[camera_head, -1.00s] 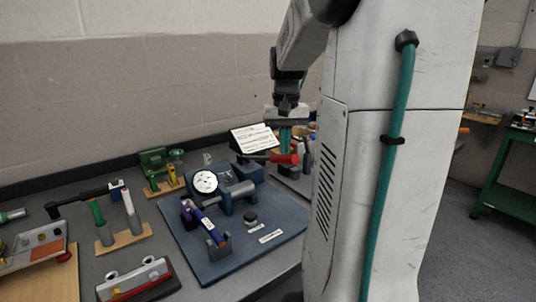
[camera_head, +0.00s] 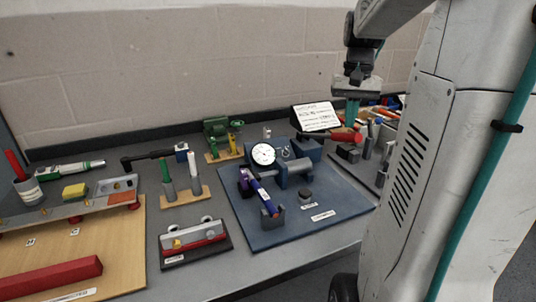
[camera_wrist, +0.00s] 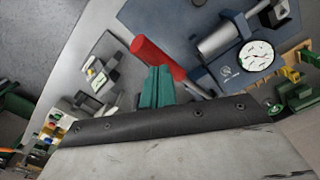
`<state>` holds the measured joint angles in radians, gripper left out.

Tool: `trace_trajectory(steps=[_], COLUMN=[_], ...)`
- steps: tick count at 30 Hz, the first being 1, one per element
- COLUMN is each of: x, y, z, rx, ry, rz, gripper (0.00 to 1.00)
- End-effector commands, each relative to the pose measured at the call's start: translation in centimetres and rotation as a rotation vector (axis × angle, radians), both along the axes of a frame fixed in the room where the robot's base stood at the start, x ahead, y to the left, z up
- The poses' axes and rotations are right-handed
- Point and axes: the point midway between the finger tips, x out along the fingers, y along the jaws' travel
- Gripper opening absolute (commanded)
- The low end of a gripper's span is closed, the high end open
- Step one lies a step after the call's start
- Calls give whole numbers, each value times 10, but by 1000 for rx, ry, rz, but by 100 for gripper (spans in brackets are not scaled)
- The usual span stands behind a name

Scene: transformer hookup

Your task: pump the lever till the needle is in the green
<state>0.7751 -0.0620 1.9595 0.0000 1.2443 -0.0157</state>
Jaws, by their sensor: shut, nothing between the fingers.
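The pump is a blue unit (camera_head: 295,167) on a blue base plate (camera_head: 250,226). Its round white gauge (camera_head: 263,154) faces me; the needle's position and the green zone are too small to make out. The gauge also shows in the wrist view (camera_wrist: 256,56). The lever's red handle (camera_head: 343,135) sticks out at the pump's right, and shows in the wrist view (camera_wrist: 152,54). My gripper (camera_head: 352,121) is shut and empty, its teal fingers pointing down just over the handle. In the wrist view the fingers (camera_wrist: 157,76) overlap the handle's edge; I cannot tell whether they touch it.
A blue-and-purple pen-like tool (camera_head: 263,193) rests in holders on the plate, with a black knob (camera_head: 305,195) nearby. A white text card (camera_head: 315,117) stands behind the handle. A tool tray lies at right. Wooden stands and a red-fronted block (camera_head: 195,240) are at left.

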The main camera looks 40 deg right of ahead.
Motion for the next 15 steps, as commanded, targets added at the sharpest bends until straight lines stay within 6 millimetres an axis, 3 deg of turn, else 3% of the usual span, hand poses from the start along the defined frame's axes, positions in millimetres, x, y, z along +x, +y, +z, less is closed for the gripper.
trace_trajectory(steps=[5,15], x=[-1,-3], y=[0,1], z=[-8,-46], rx=[1,2], ry=[1,2], rz=[0,0], gripper=[0,0])
